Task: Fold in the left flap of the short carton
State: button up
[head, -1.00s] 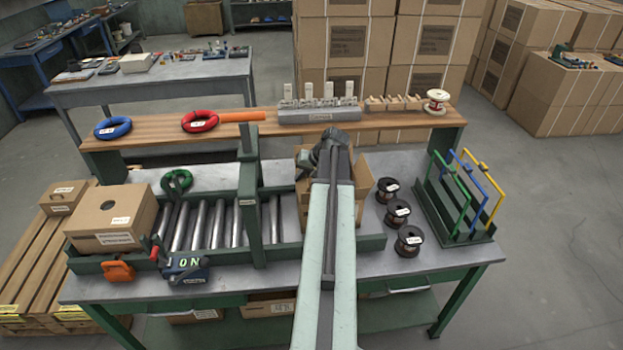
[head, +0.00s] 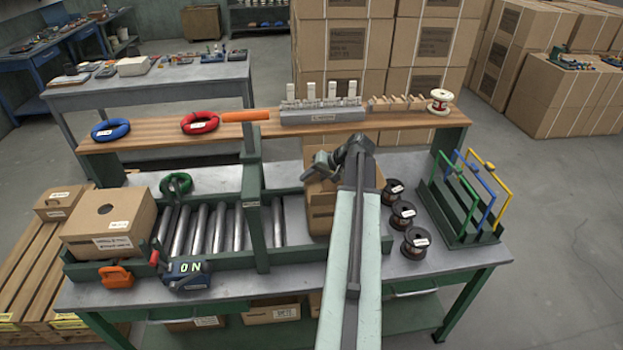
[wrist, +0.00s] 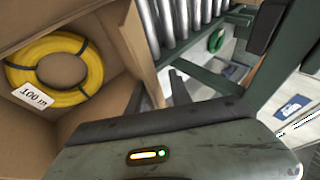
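The short carton (head: 319,214) is open-topped and stands at the right end of the roller conveyor, partly hidden behind my arm. The wrist view looks down into it: a yellow coil (wrist: 88,75) with a "100 m" tag lies inside. A cardboard panel (wrist: 132,42) stands up on the side towards the rollers; I cannot tell whether it is the left flap or the wall. My gripper (head: 322,163) is over the carton's upper left part, pointing left. Its fingers are too dark and small to tell open from shut. No held thing shows, and contact with cardboard is unclear.
A green post (head: 252,200) stands over the conveyor (head: 205,228) left of the carton. Several dark spools (head: 403,212) and a rack with coloured frames (head: 460,205) are to the right. A closed carton (head: 110,223) sits at the left end. A wooden shelf (head: 265,126) runs behind.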

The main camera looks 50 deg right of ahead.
jog(key=shift+s+r, duration=0.1)
jog(key=shift+r, duration=0.1)
jog(key=p+v, duration=0.5)
jog(key=v, duration=0.2)
jog(key=shift+s+p, duration=0.15)
jog(key=shift+p, duration=0.25)
